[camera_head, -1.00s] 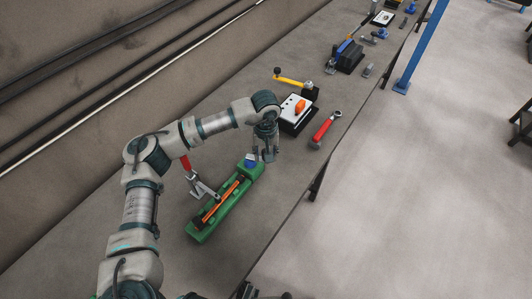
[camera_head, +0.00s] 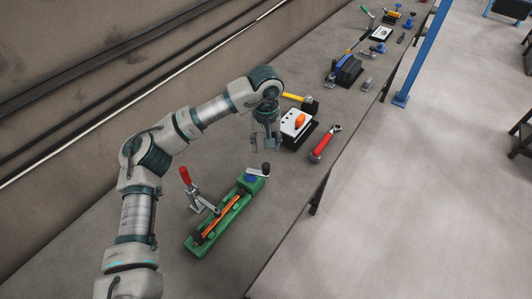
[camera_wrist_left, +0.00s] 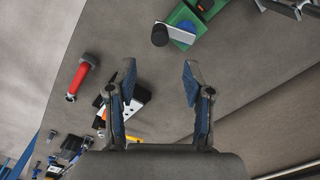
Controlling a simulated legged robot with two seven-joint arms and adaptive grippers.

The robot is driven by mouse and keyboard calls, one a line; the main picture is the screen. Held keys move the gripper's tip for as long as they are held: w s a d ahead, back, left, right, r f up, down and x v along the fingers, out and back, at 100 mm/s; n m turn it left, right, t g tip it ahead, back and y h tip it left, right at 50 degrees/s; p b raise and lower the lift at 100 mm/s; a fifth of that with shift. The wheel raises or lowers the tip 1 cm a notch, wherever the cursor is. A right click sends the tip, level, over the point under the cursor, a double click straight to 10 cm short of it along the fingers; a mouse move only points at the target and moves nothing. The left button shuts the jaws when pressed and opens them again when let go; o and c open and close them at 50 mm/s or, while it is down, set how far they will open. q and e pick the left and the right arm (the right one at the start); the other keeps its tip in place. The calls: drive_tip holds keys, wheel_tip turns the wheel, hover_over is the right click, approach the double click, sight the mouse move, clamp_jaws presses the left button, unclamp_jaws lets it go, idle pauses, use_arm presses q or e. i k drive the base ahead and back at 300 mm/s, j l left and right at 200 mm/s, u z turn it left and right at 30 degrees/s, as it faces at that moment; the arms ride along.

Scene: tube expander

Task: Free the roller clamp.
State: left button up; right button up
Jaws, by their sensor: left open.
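A long green fixture (camera_head: 196,248) lies on the bench with an orange-and-black strip along its channel. A toggle clamp with a red handle (camera_head: 185,176) stands upright on its left side. At its far end a blue hub (camera_head: 250,178) carries a short lever with a black knob (camera_head: 265,169); the knob also shows in the left wrist view (camera_wrist_left: 160,36). I cannot tell which part is the roller clamp. My left gripper (camera_head: 266,148) is open and empty, above and beyond the knob, apart from it. It also shows in the left wrist view (camera_wrist_left: 158,82). My right gripper is not in view.
A white-topped block with an orange knob (camera_head: 299,120) stands just beyond the gripper, with a yellow-handled part (camera_head: 293,97) behind it. A red-handled tool (camera_head: 322,146) lies to the right near the bench edge. More tools stand farther along the bench.

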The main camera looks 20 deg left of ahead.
sight(183, 171)
drive_tip(key=k+l, duration=0.1)
drive_tip(key=l, duration=0.3)
drive_tip(key=k+l, duration=0.1)
drive_tip(key=l, duration=0.3)
drive_tip(key=k+l, duration=0.1)
drive_tip(key=l, duration=0.3)
